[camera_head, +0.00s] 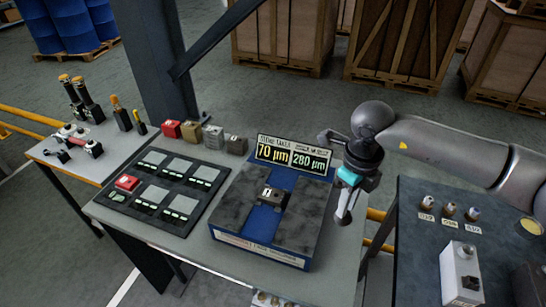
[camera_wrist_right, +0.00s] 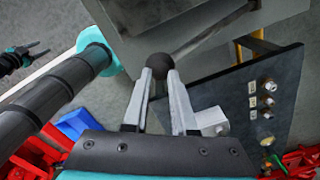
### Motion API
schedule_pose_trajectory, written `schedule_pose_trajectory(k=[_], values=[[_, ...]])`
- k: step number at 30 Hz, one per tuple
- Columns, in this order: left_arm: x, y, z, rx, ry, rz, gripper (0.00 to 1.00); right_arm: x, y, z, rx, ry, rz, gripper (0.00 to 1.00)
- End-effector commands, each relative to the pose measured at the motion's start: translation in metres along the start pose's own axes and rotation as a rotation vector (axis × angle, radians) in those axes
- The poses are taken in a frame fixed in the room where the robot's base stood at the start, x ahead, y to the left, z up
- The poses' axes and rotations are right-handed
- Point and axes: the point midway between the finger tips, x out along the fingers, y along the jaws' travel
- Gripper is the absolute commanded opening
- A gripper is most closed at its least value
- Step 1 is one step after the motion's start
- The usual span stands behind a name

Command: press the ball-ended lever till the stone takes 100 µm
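In the head view my right gripper (camera_head: 346,204) points down at the right edge of the grey bench.
A dark tray (camera_head: 165,190) with several slots and a red block (camera_head: 127,182) lies left of the stone. Several coloured blocks (camera_head: 205,134) stand behind. A dark panel (camera_head: 425,235) with knobs and a white box (camera_head: 460,272) stand right of my right gripper.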

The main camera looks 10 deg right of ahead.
Motion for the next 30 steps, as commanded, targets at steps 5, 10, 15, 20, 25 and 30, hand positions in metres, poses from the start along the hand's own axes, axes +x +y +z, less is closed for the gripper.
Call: schedule_pose_trajectory(k=[5, 10, 15, 20, 25, 30], values=[[0.012, 0.000, 0.001, 0.000, 0.000, 0.000, 0.50, 0.014, 0.000, 0.000, 0.000, -0.001, 0.000, 0.25], [0.019, 0.000, 0.002, 0.000, 0.000, 0.000, 0.50, 0.021, -0.001, 0.000, 0.001, -0.001, -0.002, 0.25], [0.021, 0.000, 0.002, 0.000, 0.000, 0.000, 0.50, 0.024, 0.000, -0.001, 0.001, -0.001, -0.003, 0.25], [0.030, 0.000, 0.003, -0.001, 0.000, 0.000, 0.50, 0.036, 0.004, -0.004, 0.001, 0.001, -0.003, 0.25], [0.040, 0.001, 0.004, -0.001, 0.000, 0.000, 0.50, 0.051, 0.009, -0.007, 0.001, 0.002, -0.004, 0.25], [0.050, 0.001, 0.004, -0.001, 0.000, 0.000, 0.50, 0.065, 0.015, -0.011, 0.002, 0.001, -0.005, 0.25]])
